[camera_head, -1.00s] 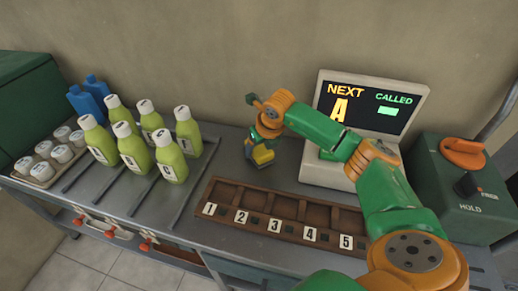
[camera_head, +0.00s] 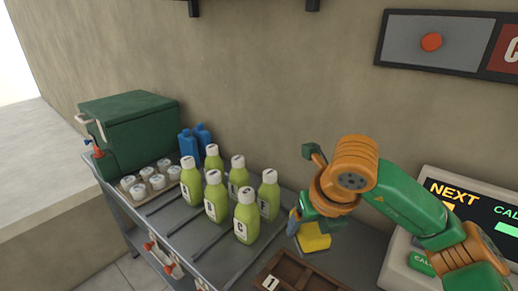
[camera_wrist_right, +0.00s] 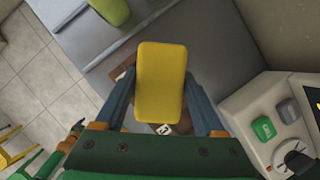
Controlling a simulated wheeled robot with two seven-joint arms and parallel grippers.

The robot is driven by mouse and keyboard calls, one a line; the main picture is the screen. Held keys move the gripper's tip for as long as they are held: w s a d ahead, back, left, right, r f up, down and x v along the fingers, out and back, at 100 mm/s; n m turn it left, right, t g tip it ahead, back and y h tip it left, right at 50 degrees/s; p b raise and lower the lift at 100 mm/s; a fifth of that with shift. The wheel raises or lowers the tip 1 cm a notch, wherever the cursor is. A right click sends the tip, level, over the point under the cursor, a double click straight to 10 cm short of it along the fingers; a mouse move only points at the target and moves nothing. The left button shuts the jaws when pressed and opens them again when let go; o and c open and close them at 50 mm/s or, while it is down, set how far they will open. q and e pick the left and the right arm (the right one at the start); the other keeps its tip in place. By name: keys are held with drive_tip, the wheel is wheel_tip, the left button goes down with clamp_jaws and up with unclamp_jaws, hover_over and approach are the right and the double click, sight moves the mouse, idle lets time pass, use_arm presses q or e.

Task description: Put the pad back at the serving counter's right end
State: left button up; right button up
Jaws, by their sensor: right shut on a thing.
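The yellow pad (camera_head: 314,237) is in my right gripper (camera_head: 303,228), over the grey counter (camera_head: 268,256), right of the green bottles and by the left end of the brown numbered tray. In the right wrist view the pad (camera_wrist_right: 162,80) lies between the two blue-grey fingers of the gripper (camera_wrist_right: 160,85), which is shut on it. The pad hides part of the tray below it. I cannot tell whether the pad touches the counter. My left gripper is not in view.
Several green bottles (camera_head: 246,217), white-lidded cups (camera_head: 158,182) and blue bottles (camera_head: 188,145) stand left. A green cooler (camera_head: 128,128) is at the far left end. The brown tray (camera_head: 290,272) and the display unit (camera_head: 400,267) are right.

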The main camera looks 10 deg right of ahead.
sight(315, 250)
drive_tip(key=n+y, duration=0.1)
drive_tip(key=n, duration=0.1)
drive_tip(key=s+n+y+p, duration=0.1)
drive_tip(key=n, duration=0.2)
drive_tip(key=shift+s+a+f, duration=0.1)
drive_tip(key=shift+s, duration=0.05)
drive_tip(key=s+n+g+y+p, duration=0.1)
drive_tip(key=n, duration=0.3)
drive_tip(key=s+n+g+p, duration=0.1)
drive_tip(key=n+g, duration=0.1)
drive_tip(key=n, duration=0.3)
drive_tip(key=s+n+g+y+p, duration=0.1)
drive_tip(key=n+g, duration=0.1)
drive_tip(key=n, duration=0.3)
drive_tip(key=shift+s+a+y, duration=0.3)
drive_tip(key=shift+s+a, duration=0.05)
drive_tip(key=shift+a, duration=0.05)
drive_tip(key=s+n+g+h+p, duration=0.1)
drive_tip(key=n, duration=0.4)
drive_tip(key=s+n+g+h+p, duration=0.1)
drive_tip(key=s+n+h, duration=0.1)
drive_tip(key=n, duration=0.4)
drive_tip(key=s+r+n+g+h+p, duration=0.1)
drive_tip(key=n, duration=0.5)
drive_tip(key=shift+s+a+g+h, duration=0.25)
drive_tip(key=shift+s+g+h, duration=0.05)
drive_tip(key=shift+g, duration=0.1)
drive_tip(key=shift+f, duration=0.1)
